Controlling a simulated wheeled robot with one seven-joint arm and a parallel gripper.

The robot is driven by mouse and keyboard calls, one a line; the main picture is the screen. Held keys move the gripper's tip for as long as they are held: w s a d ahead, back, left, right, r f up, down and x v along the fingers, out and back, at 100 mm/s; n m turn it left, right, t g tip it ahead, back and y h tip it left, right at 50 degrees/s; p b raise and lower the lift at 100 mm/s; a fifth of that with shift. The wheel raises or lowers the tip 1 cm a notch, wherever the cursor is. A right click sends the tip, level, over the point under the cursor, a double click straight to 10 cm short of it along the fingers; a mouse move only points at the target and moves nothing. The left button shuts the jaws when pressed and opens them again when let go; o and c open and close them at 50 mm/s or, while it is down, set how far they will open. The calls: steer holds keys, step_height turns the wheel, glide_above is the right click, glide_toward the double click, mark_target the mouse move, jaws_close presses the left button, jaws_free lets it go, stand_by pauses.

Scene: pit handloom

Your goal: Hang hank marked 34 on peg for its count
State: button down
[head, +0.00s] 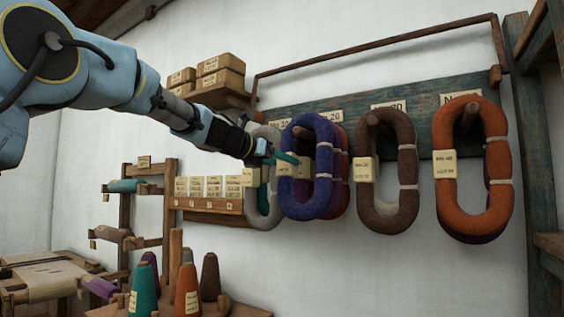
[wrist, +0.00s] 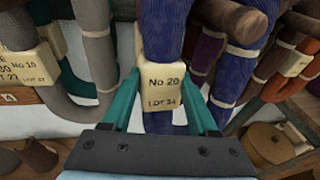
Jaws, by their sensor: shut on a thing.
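The blue-purple hank (head: 322,180) has a cream tag reading "No 20, LOT 34" (wrist: 162,88) in the wrist view. My gripper (head: 284,160) is shut on the tagged side of this hank, with teal fingers on either side of the tag (wrist: 165,115). The hank hangs upright in front of the peg board (head: 430,118). A wooden peg end (wrist: 238,18) shows between the hank's two sides; I cannot tell whether the hank's weight rests on it. The labels above the pegs are partly legible; one at the hank's upper right seems to end in 20 (head: 330,116).
A grey hank (head: 262,205) hangs close on the left and a red-purple one (head: 342,170) just behind. A brown hank (head: 402,190) and an orange hank (head: 501,180) hang to the right. Yarn cones (head: 187,285) stand below, and boxes (head: 220,66) sit on a shelf.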

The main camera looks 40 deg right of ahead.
steer(key=shift+w+f, duration=0.25)
steer(key=shift+f, duration=0.4)
steer(key=c, duration=0.5)
jaws_free()
steer(key=shift+w, duration=0.1)
steer(key=o, duration=0.4)
steer(key=shift+r, duration=0.25)
steer(key=a+b, duration=0.1)
steer(key=a, duration=0.2)
steer(key=a+r+b, duration=0.1)
steer(key=a, duration=0.3)
steer(key=s+a+r+b, duration=0.1)
steer(key=a, duration=0.2)
steer(key=shift+a+r, duration=0.15)
steer(key=shift+a, duration=0.1)
